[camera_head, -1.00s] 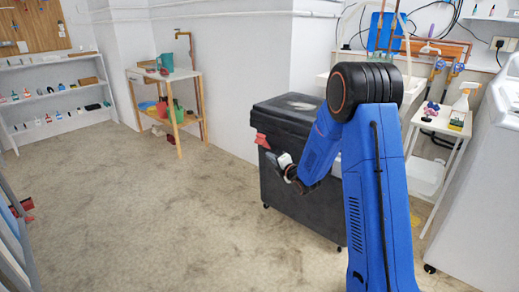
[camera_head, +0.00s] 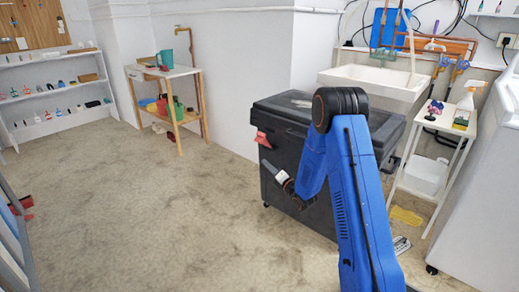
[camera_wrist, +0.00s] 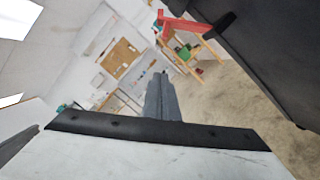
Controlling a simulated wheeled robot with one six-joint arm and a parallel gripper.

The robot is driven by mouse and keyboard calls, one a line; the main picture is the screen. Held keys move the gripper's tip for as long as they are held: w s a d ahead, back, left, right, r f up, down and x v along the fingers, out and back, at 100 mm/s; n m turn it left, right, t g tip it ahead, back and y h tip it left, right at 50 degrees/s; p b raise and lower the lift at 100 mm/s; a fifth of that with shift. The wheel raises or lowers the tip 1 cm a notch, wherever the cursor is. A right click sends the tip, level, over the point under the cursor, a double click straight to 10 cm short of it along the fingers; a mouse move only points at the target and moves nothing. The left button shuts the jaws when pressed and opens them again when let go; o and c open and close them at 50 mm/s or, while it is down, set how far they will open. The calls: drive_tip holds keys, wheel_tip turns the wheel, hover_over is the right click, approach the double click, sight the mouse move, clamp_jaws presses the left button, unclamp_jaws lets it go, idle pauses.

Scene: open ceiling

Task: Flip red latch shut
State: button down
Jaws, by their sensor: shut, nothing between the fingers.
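The red latch (camera_head: 263,139) is on the front left corner of the black lidded bin (camera_head: 300,190), just below the lid. In the wrist view the latch (camera_wrist: 185,27) stands out from the bin's dark side. My gripper (camera_head: 266,164) is in front of the bin, a little below the latch and apart from it. In the wrist view my gripper's fingers (camera_wrist: 161,80) are together with nothing between them, and the latch lies beyond their tips. The latch's hinge is too small to make out.
A wooden side table (camera_head: 166,73) with a teal pitcher stands against the wall behind. A white sink (camera_head: 372,84) and a small white stand (camera_head: 440,121) are at right. The floor left of the bin is clear.

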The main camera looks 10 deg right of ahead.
drive_tip(key=w+a+r, duration=0.1)
drive_tip(key=w+r, duration=0.2)
drive_tip(key=w, duration=0.8)
drive_tip(key=shift+a+r, duration=0.25)
drive_tip(key=shift+r, duration=0.1)
